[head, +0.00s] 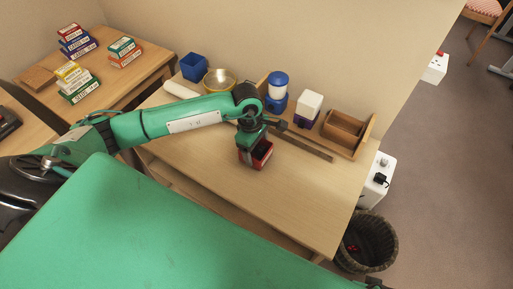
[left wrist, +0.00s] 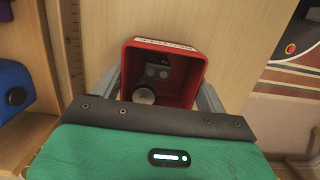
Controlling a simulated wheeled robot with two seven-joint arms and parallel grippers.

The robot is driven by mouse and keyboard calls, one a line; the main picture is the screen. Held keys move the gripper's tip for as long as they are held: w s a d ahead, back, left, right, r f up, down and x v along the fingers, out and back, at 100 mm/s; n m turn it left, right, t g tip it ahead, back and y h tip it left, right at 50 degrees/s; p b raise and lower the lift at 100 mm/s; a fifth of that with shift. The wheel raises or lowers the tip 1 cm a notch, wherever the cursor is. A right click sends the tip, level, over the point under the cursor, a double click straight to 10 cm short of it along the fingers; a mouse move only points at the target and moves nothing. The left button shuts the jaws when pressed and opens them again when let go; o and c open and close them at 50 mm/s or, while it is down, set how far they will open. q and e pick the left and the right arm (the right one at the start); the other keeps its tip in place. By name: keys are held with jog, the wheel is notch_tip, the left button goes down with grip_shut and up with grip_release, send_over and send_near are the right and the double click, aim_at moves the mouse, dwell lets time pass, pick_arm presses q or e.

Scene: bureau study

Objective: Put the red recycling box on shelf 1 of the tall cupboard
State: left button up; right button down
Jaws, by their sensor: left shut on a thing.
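The red recycling box (head: 264,153) is a small open-topped box with a white label on its rim. My left gripper (head: 254,143) is shut on it, at the desk's middle in the head view. In the left wrist view the red box (left wrist: 195,62) sits between the two grey fingers, its open top facing the camera, with dark and grey items inside. I cannot tell whether its base touches the desk. A small dark part at the bottom right edge of the head view may belong to my right gripper; its jaws do not show. I cannot make out the tall cupboard.
The wooden desk (head: 215,160) has a long ruler (head: 305,144), blue-and-white containers (head: 277,88), a wooden organiser (head: 345,130), a yellow bowl (head: 219,80) and a blue cup (head: 194,67) along its back. A wicker basket (head: 368,242) stands at its right. The desk's front is clear.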

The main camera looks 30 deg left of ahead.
pick_arm(q)
jog(key=shift+f, duration=0.2)
jog(key=o, duration=1)
jog(key=shift+r, duration=0.15)
